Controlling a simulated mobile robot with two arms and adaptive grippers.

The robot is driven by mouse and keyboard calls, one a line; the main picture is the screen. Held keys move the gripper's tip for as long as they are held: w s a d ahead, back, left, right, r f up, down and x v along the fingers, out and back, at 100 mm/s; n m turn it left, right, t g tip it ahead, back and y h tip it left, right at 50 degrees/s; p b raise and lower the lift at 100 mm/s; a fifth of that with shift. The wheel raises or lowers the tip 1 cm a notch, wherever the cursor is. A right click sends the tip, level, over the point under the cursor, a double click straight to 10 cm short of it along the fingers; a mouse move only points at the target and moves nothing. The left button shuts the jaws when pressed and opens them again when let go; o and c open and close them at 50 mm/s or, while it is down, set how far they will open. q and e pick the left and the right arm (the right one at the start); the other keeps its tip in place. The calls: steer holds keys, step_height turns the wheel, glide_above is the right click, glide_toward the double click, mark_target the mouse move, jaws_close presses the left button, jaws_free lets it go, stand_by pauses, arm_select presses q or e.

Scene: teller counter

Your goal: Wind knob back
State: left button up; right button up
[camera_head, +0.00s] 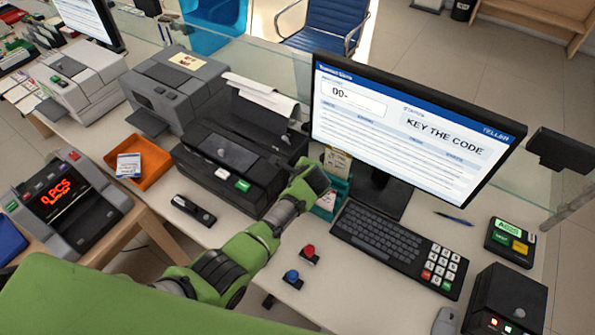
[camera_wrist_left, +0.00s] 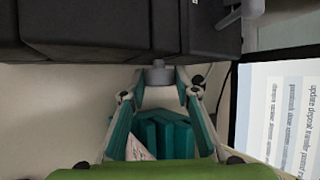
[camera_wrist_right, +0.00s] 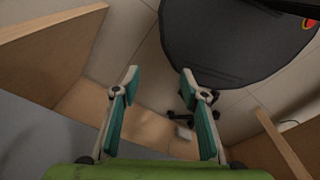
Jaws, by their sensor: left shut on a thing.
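The black printer (camera_head: 240,150) stands on the counter with white paper (camera_head: 262,95) rising from its back. In the left wrist view a small grey knob (camera_wrist_left: 158,73) sticks out from the side of the dark printer body (camera_wrist_left: 110,30). My left gripper (camera_wrist_left: 161,82) has its fingertips on either side of the knob and is shut on it. In the head view my green left wrist hides the knob and fingertips. My right gripper (camera_wrist_right: 160,78) is open and empty in the right wrist view, over the floor area, and is not seen in the head view.
A teal holder with cards (camera_head: 330,200) stands close to my left wrist. The monitor (camera_head: 410,130) and keyboard (camera_head: 385,240) are to the right. A red button (camera_head: 309,252), a blue button (camera_head: 291,276) and a black stapler-like item (camera_head: 193,211) lie in front.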

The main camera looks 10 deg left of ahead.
arm_select(q)
steer(key=o, duration=1.1)
steer(key=v, duration=1.2)
